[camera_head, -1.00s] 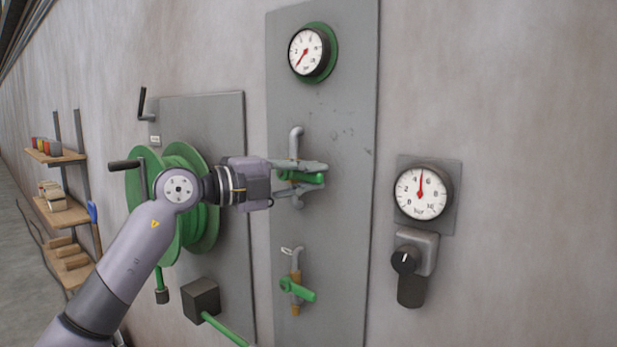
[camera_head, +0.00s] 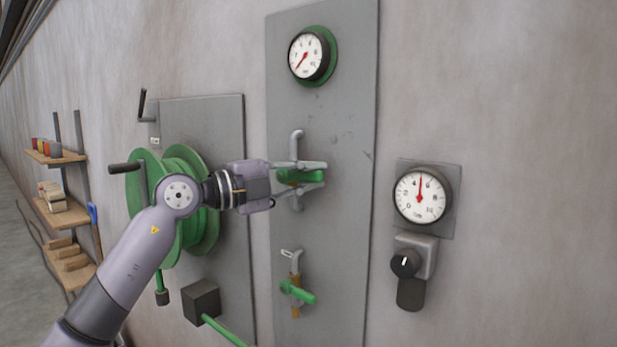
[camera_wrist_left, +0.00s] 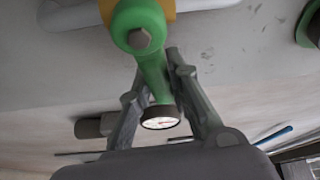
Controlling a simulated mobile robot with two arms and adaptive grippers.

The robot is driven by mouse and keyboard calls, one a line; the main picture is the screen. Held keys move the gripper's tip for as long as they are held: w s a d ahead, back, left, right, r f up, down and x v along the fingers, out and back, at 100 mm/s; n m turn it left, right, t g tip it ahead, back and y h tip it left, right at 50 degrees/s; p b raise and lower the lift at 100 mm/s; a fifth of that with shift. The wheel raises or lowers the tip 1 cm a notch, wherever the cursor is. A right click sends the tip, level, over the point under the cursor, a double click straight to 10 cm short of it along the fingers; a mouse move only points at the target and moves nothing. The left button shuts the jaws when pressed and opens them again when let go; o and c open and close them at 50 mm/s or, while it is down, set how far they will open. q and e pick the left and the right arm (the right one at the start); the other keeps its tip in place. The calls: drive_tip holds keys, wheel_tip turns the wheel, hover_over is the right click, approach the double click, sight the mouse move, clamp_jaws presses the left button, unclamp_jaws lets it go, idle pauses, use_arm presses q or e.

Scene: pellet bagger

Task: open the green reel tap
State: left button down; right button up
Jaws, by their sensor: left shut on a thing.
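The upper green tap handle (camera_head: 301,176) is on the tall grey panel, below a bent grey pipe (camera_head: 296,143). It lies about level. My left gripper (camera_head: 318,175) reaches in from the left and is shut on this handle, with one finger above and one below it. In the left wrist view the green handle (camera_wrist_left: 152,68) runs from its bolt (camera_wrist_left: 139,38) down between the two fingers. A second green tap handle (camera_head: 298,291) sits lower on the same panel, untouched and slightly tilted. My right gripper is not in view.
A green reel (camera_head: 206,222) with a crank stands left, behind my left arm. A green-rimmed gauge (camera_head: 309,54) is above the taps. Another gauge (camera_head: 420,195) with a black knob (camera_head: 405,263) is right. Shelves (camera_head: 62,212) stand far left. Bare wall surrounds the right gauge.

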use_arm(q)
drive_tip(key=r+n+p, duration=0.1)
drive_tip(key=n+p, duration=0.1)
drive_tip(key=n, duration=0.1)
drive_tip(key=shift+w+a+r+t+h+p, duration=0.1)
drive_tip(key=shift+a+r+t+h+p, duration=0.05)
drive_tip(key=shift+r+t+h+p, duration=0.2)
drive_tip(key=shift+w+a+r+n+t+p, duration=0.2)
drive_tip(key=shift+r+n+t+p, duration=0.25)
drive_tip(key=shift+n+p, duration=0.65)
drive_tip(key=shift+a+r+n+p, duration=0.1)
drive_tip(key=shift+n+p, duration=0.4)
drive_tip(key=shift+p, duration=0.2)
drive_tip(key=c, duration=1.5)
unclamp_jaws()
